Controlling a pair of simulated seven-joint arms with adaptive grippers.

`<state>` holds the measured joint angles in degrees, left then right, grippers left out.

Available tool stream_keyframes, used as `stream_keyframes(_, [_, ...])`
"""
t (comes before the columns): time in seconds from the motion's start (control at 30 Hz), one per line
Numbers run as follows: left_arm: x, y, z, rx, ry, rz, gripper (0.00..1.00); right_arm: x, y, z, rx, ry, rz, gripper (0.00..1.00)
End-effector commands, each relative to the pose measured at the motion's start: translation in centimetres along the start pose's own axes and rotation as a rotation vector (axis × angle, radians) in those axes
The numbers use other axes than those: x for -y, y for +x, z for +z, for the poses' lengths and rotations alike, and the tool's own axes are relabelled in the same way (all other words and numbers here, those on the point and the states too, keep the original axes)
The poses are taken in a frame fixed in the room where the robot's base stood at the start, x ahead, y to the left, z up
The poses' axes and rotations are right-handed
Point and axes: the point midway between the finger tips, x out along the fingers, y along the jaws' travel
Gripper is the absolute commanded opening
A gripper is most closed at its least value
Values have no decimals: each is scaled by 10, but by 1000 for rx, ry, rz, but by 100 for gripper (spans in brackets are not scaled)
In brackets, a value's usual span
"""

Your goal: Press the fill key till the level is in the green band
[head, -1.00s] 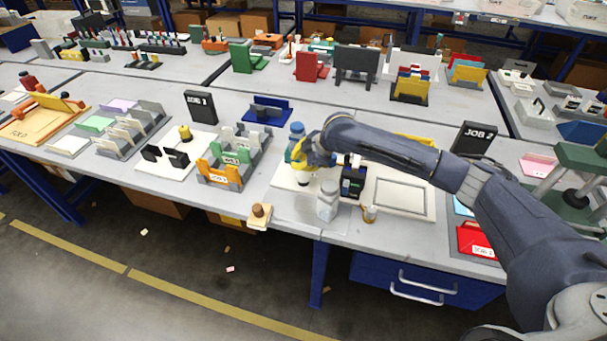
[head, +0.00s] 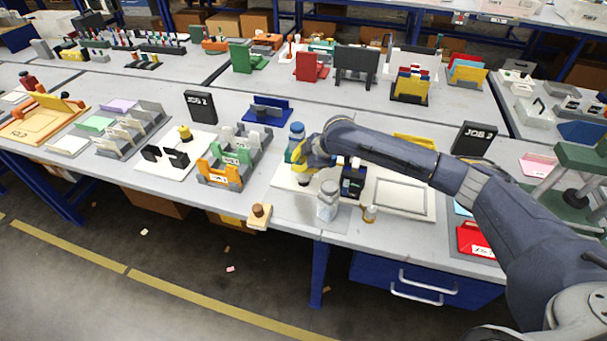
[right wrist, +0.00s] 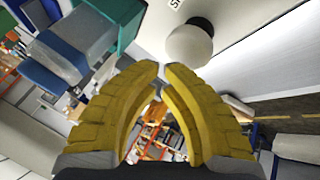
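My right gripper (head: 304,174) is over the white base plate (head: 284,182) of the filling station, beside a blue-capped bottle (head: 296,136). In the right wrist view its yellow fingers (right wrist: 162,70) have their tips almost together, with nothing between them. A white round knob (right wrist: 190,42), possibly the fill key, is just beyond the fingertips; I cannot tell whether they touch it. The clear, blue-ended container (right wrist: 72,45) lies to the left there. A black box (head: 353,180) stands right of the gripper. The level and green band cannot be made out. My left gripper is not in view.
A wooden stamp (head: 259,215) is at the table's front edge. Slotted racks (head: 226,172) stand to the left.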

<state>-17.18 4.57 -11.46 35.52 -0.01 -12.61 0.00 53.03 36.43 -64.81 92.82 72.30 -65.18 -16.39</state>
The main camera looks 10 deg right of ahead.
Motion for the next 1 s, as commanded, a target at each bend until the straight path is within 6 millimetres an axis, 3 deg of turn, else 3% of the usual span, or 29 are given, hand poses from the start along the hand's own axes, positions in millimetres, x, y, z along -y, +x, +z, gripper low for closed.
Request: stream_keyframes(1.0, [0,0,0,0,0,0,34,3,5,3,0,1,0,0])
